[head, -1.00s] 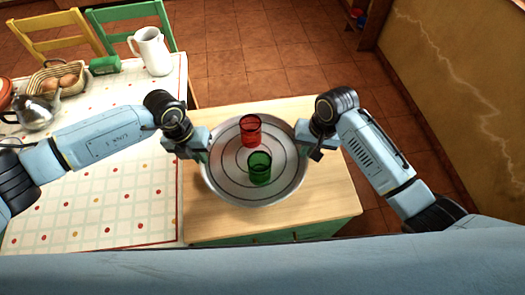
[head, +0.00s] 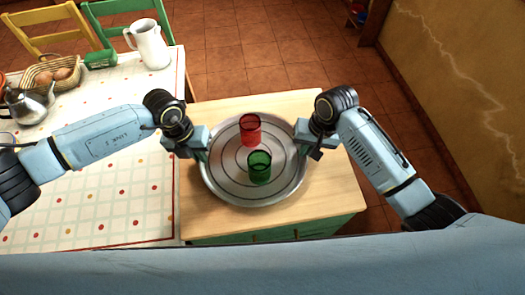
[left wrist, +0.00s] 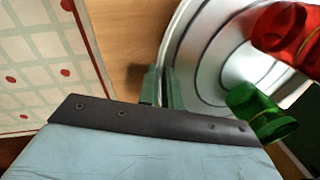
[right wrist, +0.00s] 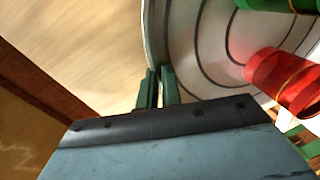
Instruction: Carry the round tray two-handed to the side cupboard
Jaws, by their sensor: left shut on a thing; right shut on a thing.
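The round metal tray (head: 222,181) with dark rings is over the wooden top of the green side cupboard (head: 328,200). I cannot tell whether it touches the top. A red glass (head: 250,130) and a green glass (head: 259,167) stand upright on it. My left gripper (head: 206,152) is shut on the tray's left rim, and my right gripper (head: 299,141) is shut on its right rim. The wrist views show the fingers of the left gripper (left wrist: 162,88) and right gripper (right wrist: 158,88) on either side of the rim.
On the left is a table with a dotted cloth (head: 105,190). It bears a white jug (head: 150,47), a bread basket (head: 52,75) and a metal teapot (head: 30,104). Yellow and green chairs (head: 122,27) stand behind it. A wall (head: 465,90) is at right, with tiled floor before it.

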